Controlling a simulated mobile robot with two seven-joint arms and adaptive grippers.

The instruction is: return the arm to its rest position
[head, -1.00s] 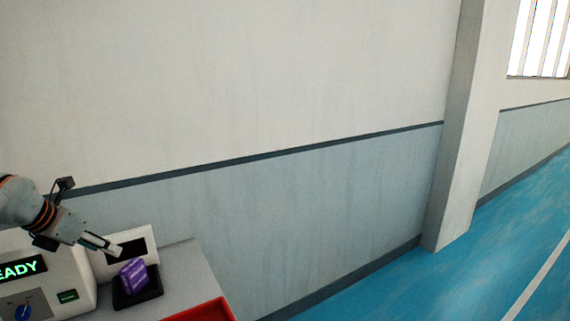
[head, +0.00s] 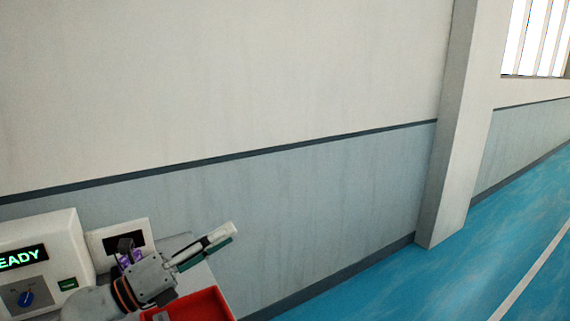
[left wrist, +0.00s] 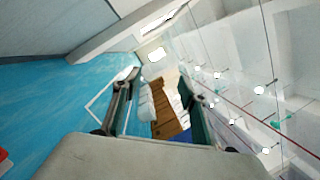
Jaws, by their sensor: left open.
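My left gripper (head: 222,237) is in the head view, low and left of centre, and points right and slightly up in front of the blue-grey lower wall. It holds nothing. In the left wrist view its two fingers (left wrist: 158,88) stand apart with nothing between them. My left arm comes in from the bottom left and passes in front of a purple block (head: 126,259), which is mostly hidden. My right gripper is in neither view.
A white machine (head: 62,241) with a green READY display and a blue knob stands at the lower left. Beside it is a white panel with a dark slot (head: 110,242). A red tray (head: 208,303) lies under my arm. Blue floor (head: 480,255) lies clear at the right.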

